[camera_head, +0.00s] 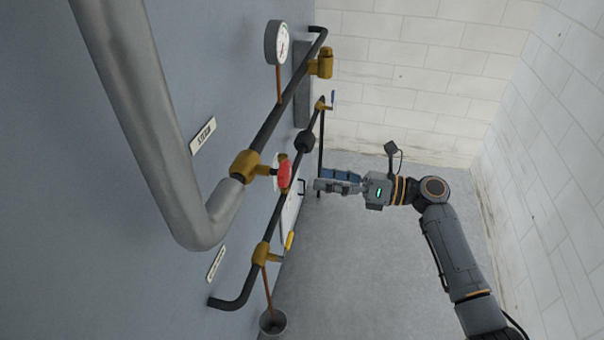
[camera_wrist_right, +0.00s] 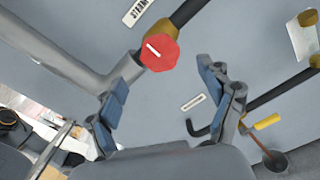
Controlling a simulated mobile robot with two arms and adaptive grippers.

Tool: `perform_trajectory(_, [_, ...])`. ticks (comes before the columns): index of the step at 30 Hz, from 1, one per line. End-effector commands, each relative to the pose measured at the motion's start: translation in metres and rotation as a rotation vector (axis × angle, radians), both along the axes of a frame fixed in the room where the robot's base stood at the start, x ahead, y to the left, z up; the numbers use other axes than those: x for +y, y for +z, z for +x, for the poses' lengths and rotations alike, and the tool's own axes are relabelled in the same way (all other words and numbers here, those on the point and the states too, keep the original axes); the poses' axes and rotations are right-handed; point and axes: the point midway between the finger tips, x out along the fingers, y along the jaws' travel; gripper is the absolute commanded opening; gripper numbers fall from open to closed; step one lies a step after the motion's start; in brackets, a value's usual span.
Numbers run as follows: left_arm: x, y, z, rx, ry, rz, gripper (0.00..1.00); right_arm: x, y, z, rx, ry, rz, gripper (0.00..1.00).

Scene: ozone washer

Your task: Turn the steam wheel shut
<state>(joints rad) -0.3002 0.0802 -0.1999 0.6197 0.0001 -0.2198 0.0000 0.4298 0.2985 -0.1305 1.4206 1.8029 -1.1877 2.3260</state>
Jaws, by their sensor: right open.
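The steam wheel is a red handwheel (camera_head: 284,174) on a brass valve (camera_head: 245,166) on the dark pipe, near the STEAM label (camera_head: 203,136). In the right wrist view the red wheel (camera_wrist_right: 160,53) faces the camera, beyond the fingertips and between their lines. My right gripper (camera_head: 318,185) is in front of the wall, to the right of the wheel in the head view and apart from it. Its fingers (camera_wrist_right: 170,85) are spread with nothing between them. My left gripper is not in the head view.
A yellow-handled valve (camera_head: 289,241) sits on the lower pipe, above a grey bucket (camera_head: 273,322). A thick grey pipe (camera_head: 150,120) runs close on the left. The floor at right is clear.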

Motion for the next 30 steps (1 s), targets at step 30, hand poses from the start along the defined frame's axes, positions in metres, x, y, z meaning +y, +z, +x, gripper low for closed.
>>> perform_trajectory(30, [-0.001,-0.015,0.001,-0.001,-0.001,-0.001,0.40,-0.036,-0.086,-0.002,-0.047,-0.086,-0.149,0.80])
